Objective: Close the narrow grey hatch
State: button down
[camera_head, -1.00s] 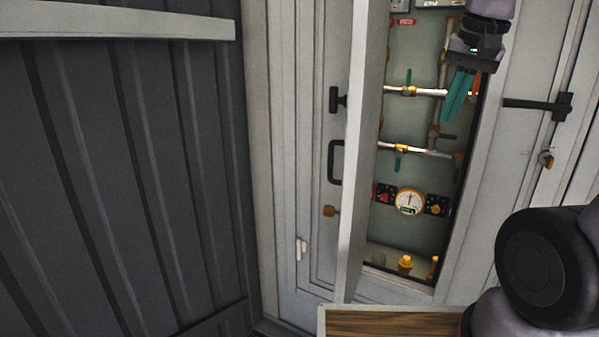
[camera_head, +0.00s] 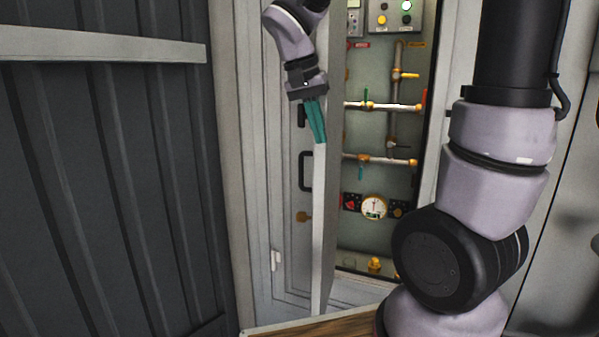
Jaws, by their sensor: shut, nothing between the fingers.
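The narrow grey hatch (camera_head: 320,225) stands open, seen almost edge-on as a pale upright panel. Its front edge faces me and its foot is just above the wooden surface. A black loop handle (camera_head: 304,171) shows just left of that edge. The bay behind it is open to the right of the panel. My gripper (camera_head: 319,140) has teal fingers, shut and empty, pointing down over the hatch's edge. The fingers hide the edge's upper part; I cannot tell whether they touch it.
Inside the bay are pipes with valves (camera_head: 385,105), a round gauge (camera_head: 374,206) and a lamp panel (camera_head: 391,16). A wood-topped surface (camera_head: 300,329) lies low in front. A dark ribbed wall (camera_head: 100,190) is at the left. My arm blocks much of the right.

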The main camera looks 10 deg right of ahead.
jog(key=w+a+f+m+h, duration=0.1)
jog(key=w+a+f+h, duration=0.3)
jog(key=w+a, duration=0.25)
jog(key=x, duration=0.9)
jog(key=shift+s+f, duration=0.15)
jog(key=shift+s, duration=0.1)
